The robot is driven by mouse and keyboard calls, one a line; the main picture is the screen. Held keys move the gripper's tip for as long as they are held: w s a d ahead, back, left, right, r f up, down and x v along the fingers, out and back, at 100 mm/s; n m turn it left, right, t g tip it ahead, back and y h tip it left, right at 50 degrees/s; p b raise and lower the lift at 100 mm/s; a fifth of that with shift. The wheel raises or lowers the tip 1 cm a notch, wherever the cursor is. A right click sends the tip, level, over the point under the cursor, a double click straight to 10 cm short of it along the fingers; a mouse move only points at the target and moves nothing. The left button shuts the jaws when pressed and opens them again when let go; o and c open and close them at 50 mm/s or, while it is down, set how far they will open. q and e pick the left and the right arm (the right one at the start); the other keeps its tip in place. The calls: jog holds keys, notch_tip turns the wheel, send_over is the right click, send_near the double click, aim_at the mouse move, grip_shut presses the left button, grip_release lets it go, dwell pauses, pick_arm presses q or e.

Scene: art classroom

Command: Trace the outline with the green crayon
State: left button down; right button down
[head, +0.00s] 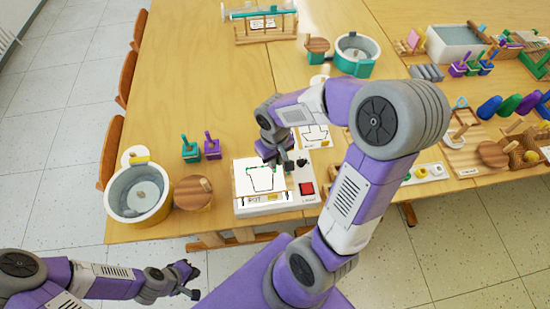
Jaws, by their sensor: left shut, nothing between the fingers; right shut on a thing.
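A white drawing board (243,205) near the table's front edge carries a sheet with a dark pot-shaped outline (262,191). A small green mark (248,171) shows at the outline's upper left corner. My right gripper (279,164) reaches down over the sheet's upper right part, by the outline's right corner. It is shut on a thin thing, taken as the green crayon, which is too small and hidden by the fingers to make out. Whether its tip touches the sheet I cannot tell. My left gripper (192,281) is shut and empty, low in front of the table.
A red button (307,188) sits on the board's right side. A second outline card (314,135) lies behind it. A round tub (139,193), a wooden lid (193,192) and green and purple handled stamps (212,147) stand to the left. Several craft items fill the right.

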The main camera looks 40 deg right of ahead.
jog(key=shift+a, duration=0.3)
jog(key=shift+s+a+b, duration=0.3)
jog(key=shift+s+a, duration=0.9)
jog(key=shift+s, duration=0.2)
dwell(2.0)
jog(key=shift+s+a, duration=0.1)
jog(key=shift+s, duration=0.05)
jog(key=shift+s+a, duration=0.2)
jog(key=shift+s, duration=0.05)
dwell(0.7)
jog(key=shift+r, duration=0.1)
notch_tip(320, 180, up, 4)
jog(key=p, duration=0.3)
dwell(0.7)
